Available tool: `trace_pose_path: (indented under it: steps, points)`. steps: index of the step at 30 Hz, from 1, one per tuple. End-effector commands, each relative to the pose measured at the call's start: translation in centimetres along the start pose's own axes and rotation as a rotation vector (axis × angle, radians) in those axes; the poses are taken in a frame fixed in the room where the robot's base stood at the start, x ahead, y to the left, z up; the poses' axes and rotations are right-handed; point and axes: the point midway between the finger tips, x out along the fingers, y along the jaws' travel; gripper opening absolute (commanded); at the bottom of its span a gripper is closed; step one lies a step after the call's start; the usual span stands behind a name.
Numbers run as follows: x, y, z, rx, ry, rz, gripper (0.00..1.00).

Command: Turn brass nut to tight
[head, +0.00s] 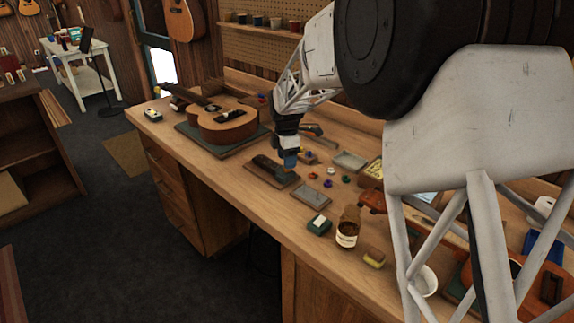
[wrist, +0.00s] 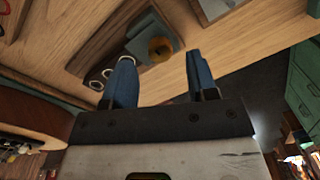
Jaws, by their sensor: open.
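The brass nut (wrist: 161,48) shows in the wrist view as a round golden-brown piece on a grey-blue block (wrist: 142,34). The block is on a dark wooden board (wrist: 98,55), which also shows on the bench in the head view (head: 262,166). My gripper (wrist: 159,57) is open, with its two blue fingers apart and nothing held. In the wrist view the nut appears between the fingertips, nearer the left finger. I cannot tell whether a finger touches it. In the head view my gripper (head: 290,160) points down over the board and hides the nut.
A grey tray (head: 311,195) lies close to the board. The bench front edge is near.

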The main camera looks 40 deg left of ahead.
Motion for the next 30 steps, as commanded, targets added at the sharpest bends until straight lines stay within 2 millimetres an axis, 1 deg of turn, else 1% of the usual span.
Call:
trace_pose_path:
  steps: [1, 3, 7, 11, 19, 28, 29, 30]
  points:
    - [0.7, 0.0, 0.0, 0.000, 0.000, -0.002, 0.53]
    - [1.4, 0.0, 0.0, 0.000, 0.000, -0.002, 0.53]
    - [2.2, 0.0, 0.0, 0.000, 0.000, -0.001, 0.53]
    - [2.6, 0.0, 0.0, 0.000, 0.000, 0.000, 0.53]
    - [2.7, 0.0, 0.0, 0.000, 0.000, 0.000, 0.53]
    - [2.6, 0.0, 0.0, 0.000, 0.000, -0.001, 0.07]
    - [2.6, 0.0, 0.0, 0.000, 0.000, -0.001, 0.04]
    - [2.7, 0.0, 0.0, 0.000, 0.000, -0.001, 0.04]
